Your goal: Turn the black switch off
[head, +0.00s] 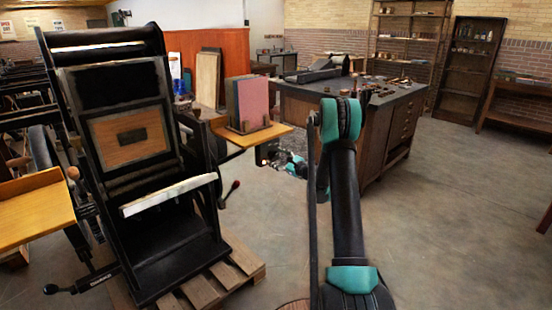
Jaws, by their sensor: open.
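I cannot make out a clear black switch in the head view. The large black hand press (140,75) at left has a lever with a dark red knob (227,195) on its right side. A black-ended crank handle (58,289) sticks out low at its left. My arm rises from the bottom right of centre and bends at a teal joint. My gripper (268,155) is small and partly hidden beyond the arm, below the wooden side shelf (285,132). It is open, and I see nothing held in it. Its distance from the press is hard to judge.
The press stands on a wooden pallet (203,291). Boards and a pink-faced block (255,102) stand on and near the side shelf. A dark cabinet (383,125) with tools on top stands behind my arm. The concrete floor (455,210) at right is clear.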

